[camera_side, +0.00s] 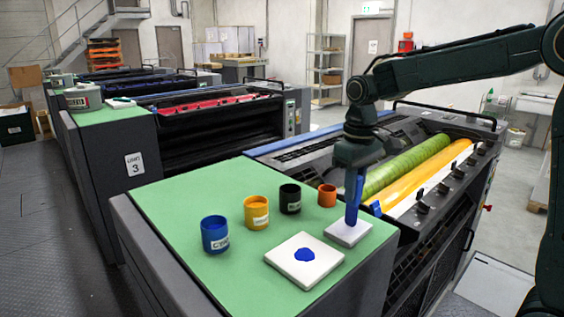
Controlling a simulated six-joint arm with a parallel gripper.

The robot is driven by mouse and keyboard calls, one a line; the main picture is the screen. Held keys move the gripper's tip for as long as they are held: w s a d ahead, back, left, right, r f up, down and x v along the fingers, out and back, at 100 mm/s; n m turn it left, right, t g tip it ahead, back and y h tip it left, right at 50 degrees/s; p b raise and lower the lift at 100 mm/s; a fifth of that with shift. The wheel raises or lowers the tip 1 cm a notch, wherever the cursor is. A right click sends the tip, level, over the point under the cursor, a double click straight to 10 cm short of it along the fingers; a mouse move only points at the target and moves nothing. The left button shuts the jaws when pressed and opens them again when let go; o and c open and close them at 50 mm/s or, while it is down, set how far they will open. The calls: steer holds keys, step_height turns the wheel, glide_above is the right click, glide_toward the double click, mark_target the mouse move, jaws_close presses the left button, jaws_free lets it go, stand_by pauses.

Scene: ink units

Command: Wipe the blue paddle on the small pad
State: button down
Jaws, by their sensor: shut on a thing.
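My gripper (357,166) is shut on the blue paddle (353,200), which hangs down upright. Its lower end is at the small white pad (349,233), over or touching its top; I cannot tell which. The fingertips are dark and hard to make out. A larger white slab (304,270) with a patch of blue ink (305,254) lies in front and to the left of the small pad on the green top.
A blue cup (215,235), a yellow cup (256,212), a black cup (290,198) and an orange cup (327,195) stand on the green top (180,195). Green (405,166) and yellow (425,180) rollers lie in the press at right.

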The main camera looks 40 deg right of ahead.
steer(key=shift+d+f, duration=0.1)
steer(key=shift+d, duration=0.5)
steer(key=shift+d, duration=0.15)
steer(key=shift+d+f, duration=0.15)
steer(key=shift+d, duration=0.5)
steer(key=shift+a, duration=0.85)
steer(key=shift+a+r, duration=0.25)
steer(key=shift+a, duration=0.5)
